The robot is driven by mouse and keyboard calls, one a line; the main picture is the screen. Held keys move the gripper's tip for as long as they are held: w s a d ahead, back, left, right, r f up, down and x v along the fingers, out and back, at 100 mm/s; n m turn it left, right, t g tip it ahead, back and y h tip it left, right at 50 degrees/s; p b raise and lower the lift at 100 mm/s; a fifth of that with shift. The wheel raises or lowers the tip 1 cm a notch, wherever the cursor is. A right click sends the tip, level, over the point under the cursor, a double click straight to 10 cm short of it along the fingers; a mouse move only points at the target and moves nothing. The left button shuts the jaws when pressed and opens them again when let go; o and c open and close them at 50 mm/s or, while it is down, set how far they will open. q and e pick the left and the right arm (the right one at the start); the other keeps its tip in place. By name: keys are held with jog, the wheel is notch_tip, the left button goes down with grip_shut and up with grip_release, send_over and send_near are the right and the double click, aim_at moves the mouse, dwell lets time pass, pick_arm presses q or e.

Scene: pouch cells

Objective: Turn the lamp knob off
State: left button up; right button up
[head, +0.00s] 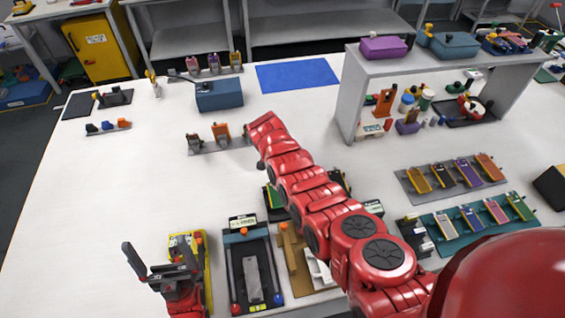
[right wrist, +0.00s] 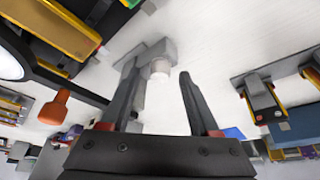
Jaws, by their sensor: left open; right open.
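A dark ring with a bright white centre (right wrist: 8,66), which looks like a lamp head, shows at the left edge. In the head view, my red right arm hides the knob and the right gripper. My left gripper (head: 160,257) is open and empty at the table's front left.
Toggle clamps on a grey plate (head: 222,144) stand just left of my right arm. A blue box (head: 219,96) and blue mat (head: 297,74) lie behind. A grey shelf (head: 400,60) stands at right. Fixtures crowd the front edge; the table's left is mostly clear.

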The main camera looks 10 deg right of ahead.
jog(key=shift+w+f, duration=0.1)
jog(key=shift+f, duration=0.15)
jog(key=shift+r, duration=0.1)
jog(key=shift+d, duration=0.1)
grip_shut()
